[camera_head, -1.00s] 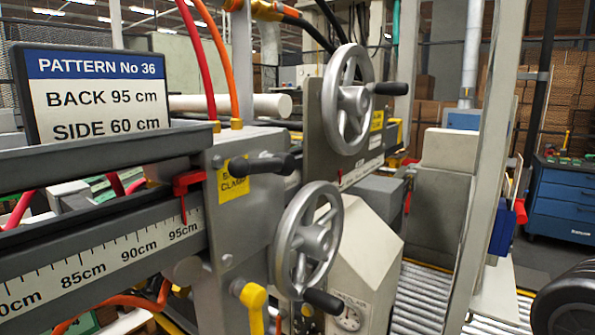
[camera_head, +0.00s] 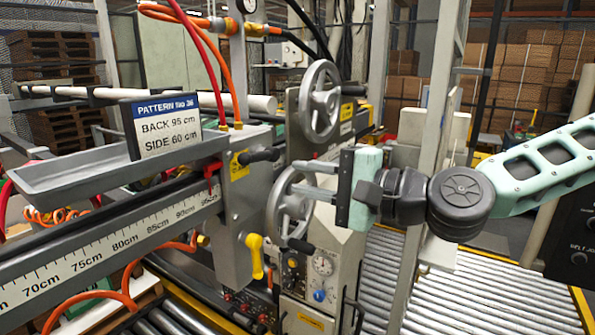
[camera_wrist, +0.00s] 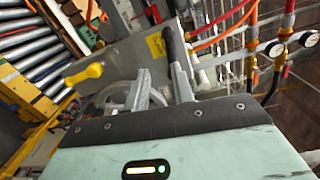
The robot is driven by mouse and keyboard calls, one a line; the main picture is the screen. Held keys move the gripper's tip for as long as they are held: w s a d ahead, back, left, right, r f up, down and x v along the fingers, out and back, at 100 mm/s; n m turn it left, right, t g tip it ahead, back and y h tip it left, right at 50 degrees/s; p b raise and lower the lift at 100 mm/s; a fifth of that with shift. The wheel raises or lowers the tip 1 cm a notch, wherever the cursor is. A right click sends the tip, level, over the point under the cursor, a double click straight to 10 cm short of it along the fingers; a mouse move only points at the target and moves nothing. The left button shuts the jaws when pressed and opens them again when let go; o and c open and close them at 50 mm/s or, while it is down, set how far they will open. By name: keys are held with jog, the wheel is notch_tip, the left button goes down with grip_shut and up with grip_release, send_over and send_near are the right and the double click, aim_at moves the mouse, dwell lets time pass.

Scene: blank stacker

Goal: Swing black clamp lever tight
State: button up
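The black clamp lever (camera_head: 262,155) sticks out to the right from the grey clamp block, beside a yellow label (camera_head: 238,165). In the wrist view the black lever (camera_wrist: 173,45) stands beside the yellow label, just beyond the fingertips. My gripper (camera_head: 298,177) comes in from the right, with its two fingers apart and nothing seen between them. It is right of and slightly below the lever's end, in front of the lower handwheel (camera_head: 279,214). In the wrist view my gripper (camera_wrist: 160,69) also shows its fingers spread. Whether a finger touches the lever cannot be told.
The upper handwheel (camera_head: 320,100) is above my gripper. A yellow handle (camera_head: 255,255) hangs below the clamp block. A ruler scale (camera_head: 110,242) runs left, under a grey tray with the pattern sign (camera_head: 163,128). A roller conveyor (camera_head: 460,295) lies at lower right.

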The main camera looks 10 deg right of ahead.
aim_at(259, 156)
jog(key=shift+m+t, duration=0.3)
jog(key=shift+w+r+b+x, duration=0.15)
jog(key=shift+b+x, duration=0.3)
jog(key=shift+x, duration=0.85)
jog(key=shift+r+b+x, duration=0.25)
jog(key=shift+b+x, duration=0.15)
jog(key=shift+x, duration=0.9)
jog(key=shift+w+r+b+x, duration=0.15)
jog(key=shift+b+x, duration=0.3)
jog(key=shift+x, duration=0.85)
jog(key=shift+w+a, duration=0.45)
jog(key=shift+w+a+r, duration=0.2)
jog(key=shift+r, duration=0.05)
jog(key=m, duration=0.1)
jog(key=r+m+p, duration=0.1)
jog(key=m+p, duration=0.1)
jog(key=shift+w+d+r+m, duration=0.15)
jog(key=shift+d+r+m, duration=0.1)
jog(key=shift+r+m, duration=0.05)
jog(key=w+d+r+m+p, duration=0.2)
jog(key=w+d+m+p, duration=0.15)
jog(key=m, duration=0.95)
jog(key=v, duration=0.8)
jog(key=shift+s+r, duration=0.2)
